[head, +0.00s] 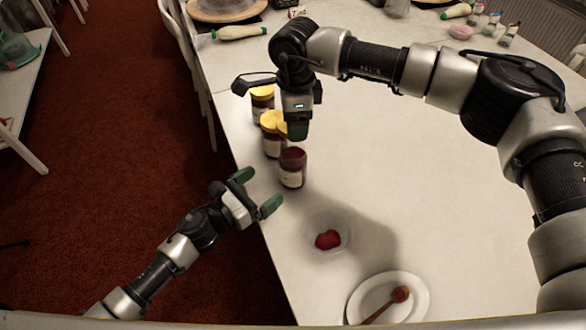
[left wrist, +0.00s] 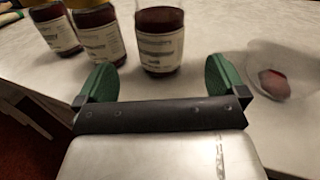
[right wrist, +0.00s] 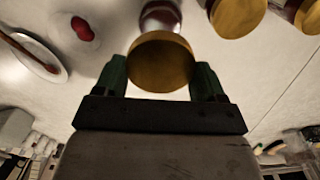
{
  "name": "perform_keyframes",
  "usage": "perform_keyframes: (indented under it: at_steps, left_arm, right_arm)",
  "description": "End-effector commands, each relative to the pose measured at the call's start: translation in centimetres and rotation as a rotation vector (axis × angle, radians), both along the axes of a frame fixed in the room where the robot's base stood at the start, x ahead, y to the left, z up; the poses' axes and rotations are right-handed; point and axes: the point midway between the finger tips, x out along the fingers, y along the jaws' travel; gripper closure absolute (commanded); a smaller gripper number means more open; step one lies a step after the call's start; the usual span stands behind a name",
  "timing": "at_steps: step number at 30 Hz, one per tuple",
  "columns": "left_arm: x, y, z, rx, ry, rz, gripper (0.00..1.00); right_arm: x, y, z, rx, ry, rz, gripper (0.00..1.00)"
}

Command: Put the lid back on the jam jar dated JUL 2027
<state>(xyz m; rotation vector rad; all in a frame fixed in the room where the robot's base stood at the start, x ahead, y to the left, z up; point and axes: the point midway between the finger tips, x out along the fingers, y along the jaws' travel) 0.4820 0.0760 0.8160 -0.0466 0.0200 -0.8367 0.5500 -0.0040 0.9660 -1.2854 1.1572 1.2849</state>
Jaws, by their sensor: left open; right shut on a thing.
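An open jam jar (head: 292,170) with dark red contents stands upright near the table's left edge. In the left wrist view the jar (left wrist: 160,42) shows a pale label, too small to read. My right gripper (head: 293,132) is shut on a gold lid (right wrist: 160,62), holding it above and a little behind the open jar, apart from it. My left gripper (head: 258,190) is open and empty at the table edge, its fingers pointing toward the open jar, short of it. Two jars with yellow lids, a nearer one (head: 271,143) and a farther one (head: 262,103), stand behind.
A clear bowl with red jam (head: 328,240) and a white plate (head: 420,300) with a wooden spoon (head: 385,306) lie in front. The table's middle is clear.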

Motion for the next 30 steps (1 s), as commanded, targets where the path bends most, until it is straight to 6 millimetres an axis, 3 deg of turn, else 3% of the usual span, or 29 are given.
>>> perform_keyframes:
  at_steps: [13, 19, 29, 30]
  left_arm:
    - [5.5, -6.1, 0.1, -0.001, 0.000, -0.001, 0.00]
    - [6.5, -7.2, 0.0, 0.000, 0.000, 0.000, 0.00]
    - [6.6, -7.4, 0.0, 0.000, 0.000, 0.000, 0.00]
    - [6.6, -7.3, 0.0, 0.000, 0.000, 0.000, 0.05]
  right_arm:
    - [0.0, 0.0, 0.0, 0.000, 0.000, 0.001, 0.55]
    - [0.0, 0.0, 0.0, 0.000, 0.000, 0.001, 0.55]
    - [0.0, 0.0, 0.0, 0.000, 0.000, 0.001, 0.55]
    - [0.0, 0.0, 0.0, 0.000, 0.000, 0.001, 0.55]
